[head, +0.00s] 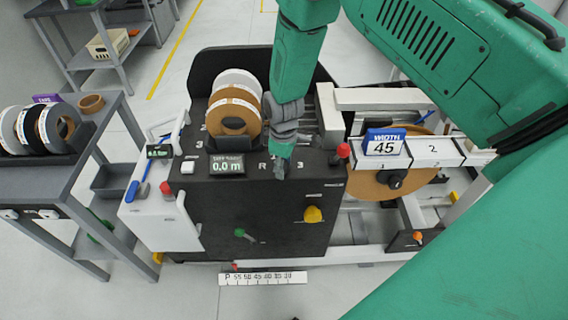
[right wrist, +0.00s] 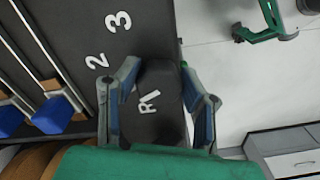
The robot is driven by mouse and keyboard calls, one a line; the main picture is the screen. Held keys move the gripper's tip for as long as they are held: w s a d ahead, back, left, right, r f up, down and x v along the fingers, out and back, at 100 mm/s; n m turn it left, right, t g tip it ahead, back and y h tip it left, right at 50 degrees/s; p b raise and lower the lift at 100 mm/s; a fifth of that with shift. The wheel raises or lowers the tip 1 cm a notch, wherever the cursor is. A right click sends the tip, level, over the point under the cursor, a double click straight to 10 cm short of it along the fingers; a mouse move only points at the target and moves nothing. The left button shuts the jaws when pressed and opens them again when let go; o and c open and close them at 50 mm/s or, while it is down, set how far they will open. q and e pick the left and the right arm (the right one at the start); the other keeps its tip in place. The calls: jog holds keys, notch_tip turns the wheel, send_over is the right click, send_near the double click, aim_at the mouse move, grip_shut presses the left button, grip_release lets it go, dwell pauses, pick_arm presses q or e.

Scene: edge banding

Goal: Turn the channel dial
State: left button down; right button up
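The black machine panel (head: 190,190) stands in the middle of the head view, with an R and numbers printed on its top. In the right wrist view, a dark rounded shape that looks like the channel dial (right wrist: 160,78) lies between my fingers, near the labels R, 2 and 3. My right gripper (head: 282,165) points down at the panel top and hides the dial in the head view. In the right wrist view the fingers of this gripper (right wrist: 160,90) are spread on either side of the dial; contact is unclear. My left gripper is not in view.
A display reading 0.0 m (head: 227,166) and a red knob (head: 343,150) are near the gripper. Edge-band rolls (head: 233,112) stand just left of it. A blue sign reading 45 (head: 384,142) is to the right. A grey cart (head: 60,185) stands at the left.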

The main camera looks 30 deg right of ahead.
jog(key=shift+w+a+r, duration=0.3)
jog(key=shift+w, duration=0.1)
jog(key=shift+d+m, duration=0.35)
jog(key=shift+m, duration=0.25)
jog(key=m, duration=0.4)
jog(key=shift+w+a, duration=0.15)
jog(key=shift+a, duration=0.05)
jog(key=m, duration=0.2)
jog(key=shift+d+m, duration=0.1)
jog(key=shift+m, duration=0.3)
jog(key=m, duration=0.3)
jog(key=shift+r+m, duration=0.1)
jog(key=shift+m, duration=0.2)
jog(key=m, duration=0.6)
jog(key=shift+p, duration=0.3)
jog(key=shift+m, duration=0.3)
jog(key=o, duration=1.2)
jog(key=shift+c, duration=0.2)
